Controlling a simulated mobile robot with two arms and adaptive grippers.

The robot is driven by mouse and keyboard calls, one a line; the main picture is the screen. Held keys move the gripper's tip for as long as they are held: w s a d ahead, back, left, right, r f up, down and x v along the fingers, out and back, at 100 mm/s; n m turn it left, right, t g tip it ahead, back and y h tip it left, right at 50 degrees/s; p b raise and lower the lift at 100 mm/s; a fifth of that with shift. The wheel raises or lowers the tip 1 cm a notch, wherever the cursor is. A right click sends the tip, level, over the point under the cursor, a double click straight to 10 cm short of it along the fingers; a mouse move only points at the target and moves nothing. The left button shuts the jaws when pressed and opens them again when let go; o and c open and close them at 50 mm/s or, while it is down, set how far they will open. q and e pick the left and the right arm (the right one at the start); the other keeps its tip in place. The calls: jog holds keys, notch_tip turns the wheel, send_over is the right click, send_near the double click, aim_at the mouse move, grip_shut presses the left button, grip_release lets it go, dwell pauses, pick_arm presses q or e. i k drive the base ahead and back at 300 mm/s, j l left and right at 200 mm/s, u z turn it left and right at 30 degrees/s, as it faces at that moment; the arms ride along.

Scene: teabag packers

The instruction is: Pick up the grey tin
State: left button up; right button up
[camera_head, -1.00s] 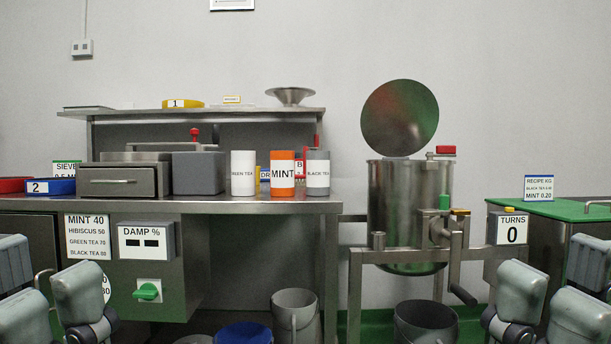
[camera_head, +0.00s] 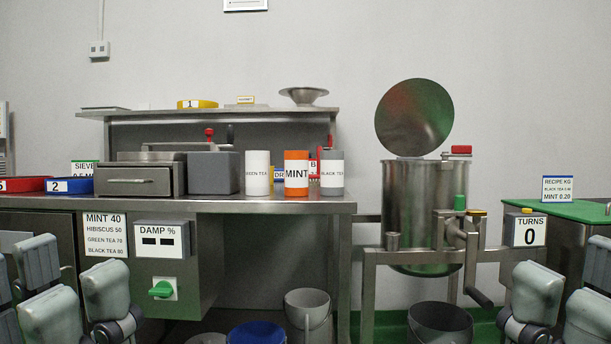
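The grey tin (camera_head: 332,187), with a white band reading BLACK TEA, stands upright at the right end of the steel counter (camera_head: 230,206). An orange tin labelled MINT (camera_head: 296,186) stands just left of it, and a white tin labelled GREEN TEA (camera_head: 257,186) is further left. My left gripper (camera_head: 70,279) is at the lower left, its finger pads spread and empty. My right gripper (camera_head: 565,279) is at the lower right, also spread and empty. Both are low in the picture and well apart from the tin. Parts of both are cut off by the frame.
Small labelled items, including a red one (camera_head: 314,164), are partly hidden behind the tins. A grey box (camera_head: 213,173) stands left of them. A shelf (camera_head: 210,115) runs above the counter. A lidded steel drum (camera_head: 411,205) stands to the right. Buckets (camera_head: 307,311) are on the floor.

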aim_at(331, 162)
jog(key=j, duration=0.85)
jog(key=z, duration=0.85)
